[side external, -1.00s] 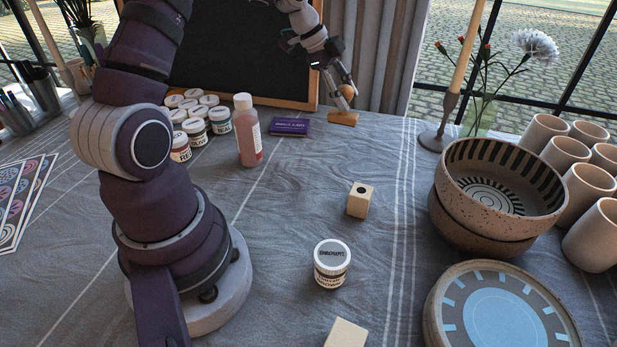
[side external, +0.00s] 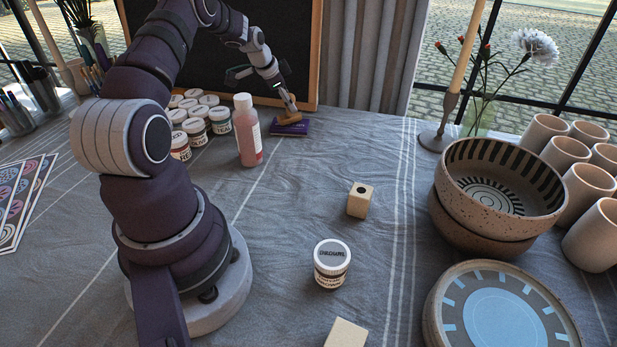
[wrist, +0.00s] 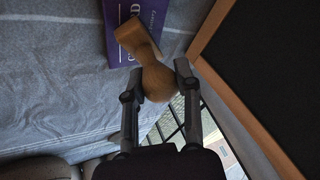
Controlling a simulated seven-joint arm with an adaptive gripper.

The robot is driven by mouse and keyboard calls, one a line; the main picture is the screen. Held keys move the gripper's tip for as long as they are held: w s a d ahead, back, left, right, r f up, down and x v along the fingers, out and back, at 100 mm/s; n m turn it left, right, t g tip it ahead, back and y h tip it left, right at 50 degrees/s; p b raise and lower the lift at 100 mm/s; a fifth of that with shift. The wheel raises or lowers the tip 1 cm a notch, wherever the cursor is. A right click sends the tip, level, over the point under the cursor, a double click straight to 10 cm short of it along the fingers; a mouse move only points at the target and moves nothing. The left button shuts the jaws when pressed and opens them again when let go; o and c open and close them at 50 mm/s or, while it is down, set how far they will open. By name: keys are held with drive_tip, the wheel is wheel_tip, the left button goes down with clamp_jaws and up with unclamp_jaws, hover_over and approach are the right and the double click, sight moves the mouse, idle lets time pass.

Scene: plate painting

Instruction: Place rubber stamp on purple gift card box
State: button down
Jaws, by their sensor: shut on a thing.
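The rubber stamp (side external: 287,119) is wooden, with a round knob and a flat rectangular base. My gripper (side external: 290,104) is shut on its knob. In the wrist view the stamp (wrist: 141,42) sits between the two fingers of my gripper (wrist: 158,84), base pointing away from them. The purple gift card box (side external: 300,129) lies flat on the cloth near the chalkboard. In the side view the stamp is over or on the box; I cannot tell whether they touch. In the wrist view the stamp's base covers part of the box (wrist: 122,56).
A pink bottle (side external: 247,140) and several paint jars (side external: 219,121) stand left of the box. The chalkboard frame (side external: 314,60) rises close behind. A small wooden block (side external: 360,200) and a jar (side external: 331,264) stand nearer. The cloth right of the box is clear.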

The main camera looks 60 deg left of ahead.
drive_tip(key=shift+f, duration=0.3)
drive_tip(key=c, duration=0.8)
unclamp_jaws()
drive_tip(key=w+d+v, duration=0.1)
drive_tip(key=v, duration=1.1)
drive_tip(key=d+r, duration=0.3)
drive_tip(key=d, duration=0.4)
drive_tip(key=d+r, duration=0.3)
drive_tip(key=d, duration=0.4)
drive_tip(key=s+d+n+h, duration=0.2)
drive_tip(key=s+d, duration=0.7)
drive_tip(key=d, duration=0.3)
drive_tip(key=shift+d+f+n, duration=0.15)
drive_tip(key=shift+f+n, duration=0.05)
drive_tip(key=shift+n, duration=0.1)
drive_tip(key=shift+s, duration=0.1)
